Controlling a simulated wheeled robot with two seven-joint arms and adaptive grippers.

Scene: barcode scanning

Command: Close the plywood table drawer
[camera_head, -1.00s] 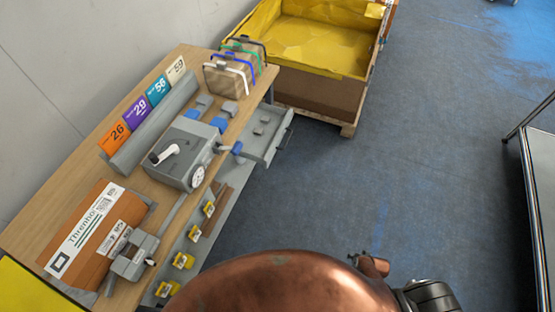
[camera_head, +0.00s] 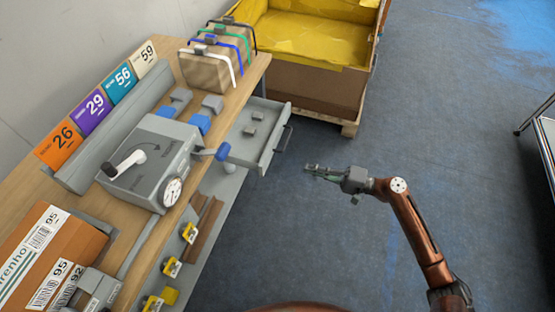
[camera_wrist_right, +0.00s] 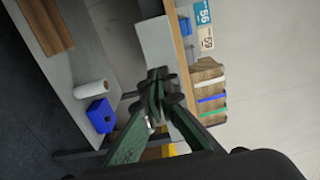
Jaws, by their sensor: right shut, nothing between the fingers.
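The plywood table (camera_head: 175,75) runs along the left of the head view. Its grey drawer (camera_head: 250,148) is pulled out from the right side, with small grey pieces inside and a dark handle (camera_head: 284,138) on its outer front. My right gripper (camera_head: 309,169) is shut and empty, out over the floor to the right of the drawer and apart from the handle. In the right wrist view its closed fingers (camera_wrist_right: 158,76) point toward the table side. My left gripper is not in view.
A strapped package (camera_head: 208,72) sits at the far end. A yellow-lined crate (camera_head: 310,90) stands beyond. The floor (camera_head: 400,130) right of the drawer is clear.

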